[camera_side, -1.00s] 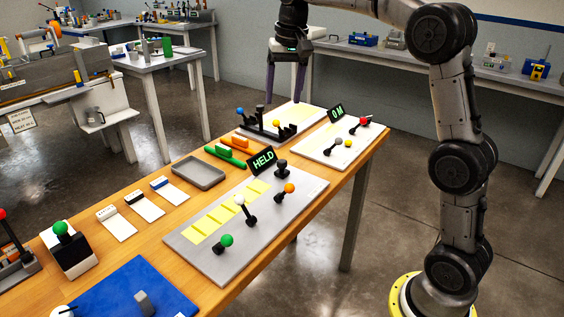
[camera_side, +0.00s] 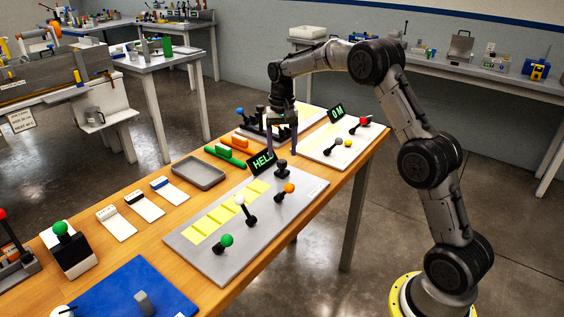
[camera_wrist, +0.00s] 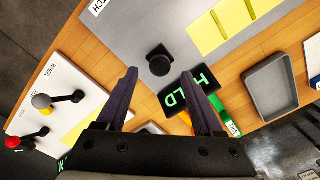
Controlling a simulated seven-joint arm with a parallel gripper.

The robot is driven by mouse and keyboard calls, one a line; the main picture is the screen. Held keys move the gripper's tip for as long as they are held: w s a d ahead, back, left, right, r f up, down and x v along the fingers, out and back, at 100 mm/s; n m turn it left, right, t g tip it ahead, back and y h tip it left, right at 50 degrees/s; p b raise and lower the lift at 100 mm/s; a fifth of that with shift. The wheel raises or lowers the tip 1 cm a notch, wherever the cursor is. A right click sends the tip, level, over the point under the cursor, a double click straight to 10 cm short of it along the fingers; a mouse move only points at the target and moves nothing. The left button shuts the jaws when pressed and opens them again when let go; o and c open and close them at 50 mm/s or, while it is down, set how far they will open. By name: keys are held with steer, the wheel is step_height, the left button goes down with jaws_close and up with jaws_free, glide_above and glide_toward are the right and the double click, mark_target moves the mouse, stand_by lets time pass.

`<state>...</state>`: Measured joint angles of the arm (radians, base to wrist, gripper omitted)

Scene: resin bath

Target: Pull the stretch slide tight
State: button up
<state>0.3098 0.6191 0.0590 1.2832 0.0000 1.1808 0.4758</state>
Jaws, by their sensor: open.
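My gripper (camera_side: 282,148) is open and empty, pointing down at the far end of the grey panel (camera_side: 222,263). In the wrist view my gripper (camera_wrist: 158,76) has its fingertips apart, and a black round-topped knob (camera_wrist: 158,62) shows just beyond the gap between them. The same black knob (camera_side: 281,165) stands on the panel just below the fingers in the side view. I cannot tell for certain which part is the stretch slide.
A "HELD" sign (camera_side: 261,161) stands close beside my fingers. Orange (camera_side: 289,188), white (camera_side: 240,200) and green (camera_side: 226,240) levers rise from the panel. A white panel (camera_side: 318,152) with red and yellow knobs and a grey tray (camera_side: 200,172) are nearby.

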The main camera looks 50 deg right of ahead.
mark_target(282, 161)
steer(key=shift+f, duration=2.45)
jaws_close()
steer(key=shift+r, duration=0.1)
